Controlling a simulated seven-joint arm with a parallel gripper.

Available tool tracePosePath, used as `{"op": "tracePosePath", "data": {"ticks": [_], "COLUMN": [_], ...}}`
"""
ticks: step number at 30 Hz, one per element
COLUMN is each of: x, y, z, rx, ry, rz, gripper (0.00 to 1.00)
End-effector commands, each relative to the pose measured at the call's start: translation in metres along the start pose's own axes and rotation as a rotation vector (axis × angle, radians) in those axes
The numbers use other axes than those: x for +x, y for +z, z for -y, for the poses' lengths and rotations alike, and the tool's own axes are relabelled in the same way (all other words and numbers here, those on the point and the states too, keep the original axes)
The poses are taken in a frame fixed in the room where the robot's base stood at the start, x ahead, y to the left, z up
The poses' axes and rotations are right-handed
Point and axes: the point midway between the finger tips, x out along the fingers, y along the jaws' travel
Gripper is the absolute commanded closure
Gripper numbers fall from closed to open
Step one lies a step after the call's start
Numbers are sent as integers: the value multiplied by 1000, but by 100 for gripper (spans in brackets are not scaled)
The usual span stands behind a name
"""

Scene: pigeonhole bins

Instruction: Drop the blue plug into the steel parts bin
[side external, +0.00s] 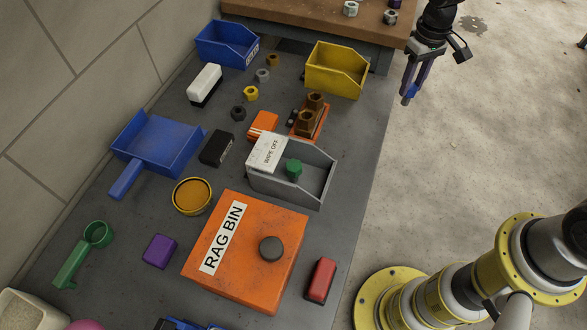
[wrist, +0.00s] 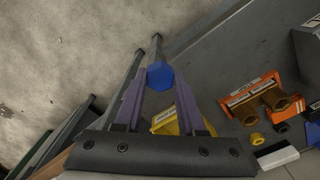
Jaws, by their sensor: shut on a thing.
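My gripper (side external: 408,93) hangs at the upper right in the side view, beyond the bench's right edge and over the concrete floor. Its purple fingers are shut on the blue plug (wrist: 160,76), a faceted piece held at the fingertips in the wrist view. In the side view only a small blue bit of the plug (side external: 406,100) shows. The steel parts bin (side external: 285,191) is the grey open-topped bin near the bench's right side, well apart from my gripper. A green plug (side external: 293,169) lies inside it.
A white WIPE OFF box (side external: 267,153) overlaps the steel bin's left end; I cannot tell if it is inside. A yellow bin (side external: 337,73), a blue bin (side external: 226,46), an orange holder with brown hex pieces (side external: 309,120) and the orange RAG BIN (side external: 245,255) stand around. The wooden table (side external: 300,15) is behind.

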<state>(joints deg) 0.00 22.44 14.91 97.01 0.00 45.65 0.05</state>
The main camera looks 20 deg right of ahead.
Motion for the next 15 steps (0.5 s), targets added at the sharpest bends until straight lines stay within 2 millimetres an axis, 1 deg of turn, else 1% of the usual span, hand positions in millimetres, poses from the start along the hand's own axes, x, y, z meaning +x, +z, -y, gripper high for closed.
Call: {"op": "tracePosePath", "data": {"ticks": [9,13,15], "x": [0,-1,-6], "y": [0,5,5], "z": [0,0,0], "rx": [9,73,131], "ry": [0,0,0], "rz": [-1,-1,-3], "gripper": [100,100,100]}}
